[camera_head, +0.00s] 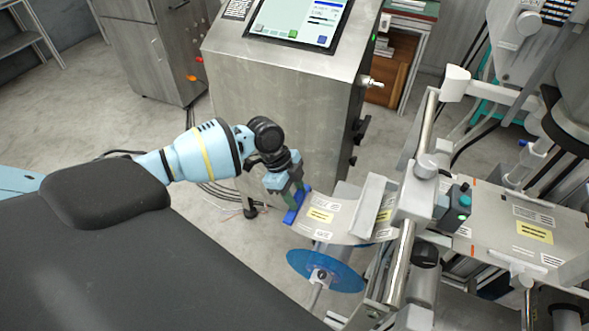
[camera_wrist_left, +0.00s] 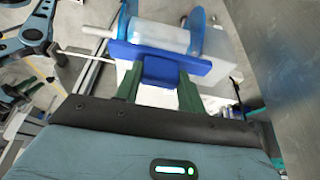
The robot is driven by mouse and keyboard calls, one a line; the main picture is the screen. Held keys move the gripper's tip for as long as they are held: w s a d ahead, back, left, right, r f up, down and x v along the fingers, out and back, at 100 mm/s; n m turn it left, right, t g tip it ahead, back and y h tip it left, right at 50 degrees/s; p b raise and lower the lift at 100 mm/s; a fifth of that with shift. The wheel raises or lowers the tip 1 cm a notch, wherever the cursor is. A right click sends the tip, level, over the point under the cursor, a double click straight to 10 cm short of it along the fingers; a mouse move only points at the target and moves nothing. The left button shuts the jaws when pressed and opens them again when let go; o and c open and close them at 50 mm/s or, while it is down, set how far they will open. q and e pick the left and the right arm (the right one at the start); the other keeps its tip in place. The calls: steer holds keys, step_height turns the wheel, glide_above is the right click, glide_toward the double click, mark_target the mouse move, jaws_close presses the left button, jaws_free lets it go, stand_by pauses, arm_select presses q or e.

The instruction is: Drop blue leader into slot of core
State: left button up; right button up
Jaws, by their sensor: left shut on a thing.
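My left gripper (camera_head: 288,190) is shut on the blue leader (camera_head: 297,206), a blue bar at the end of a pale labelled sheet (camera_head: 333,214). In the left wrist view, the gripper's green fingers (camera_wrist_left: 159,88) hold the tab of the blue leader (camera_wrist_left: 160,66), and its bar lies crosswise beyond them. The core (camera_wrist_left: 158,37) is a white cylinder between blue flanges, behind the leader in that view. In the head view, the reel's blue flange (camera_head: 325,271) sits below and to the right of the leader. I cannot make out the slot. My right gripper is not in view.
A steel console (camera_head: 285,95) with a screen stands behind my left arm. Machine rollers (camera_head: 402,265) and a control box with a green button (camera_head: 457,206) stand right of the sheet. Floor shows between the console and the reel.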

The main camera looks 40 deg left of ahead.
arm_select(q)
steer(key=w+d+f, duration=0.2)
steer(key=d+f, duration=0.1)
steer(key=d, duration=0.6)
steer(key=shift+d+b, duration=0.2)
steer(key=shift+b, duration=0.15)
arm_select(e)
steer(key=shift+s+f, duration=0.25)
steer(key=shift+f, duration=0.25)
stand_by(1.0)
arm_select(q)
steer(key=shift+f, duration=0.1)
stand_by(1.1)
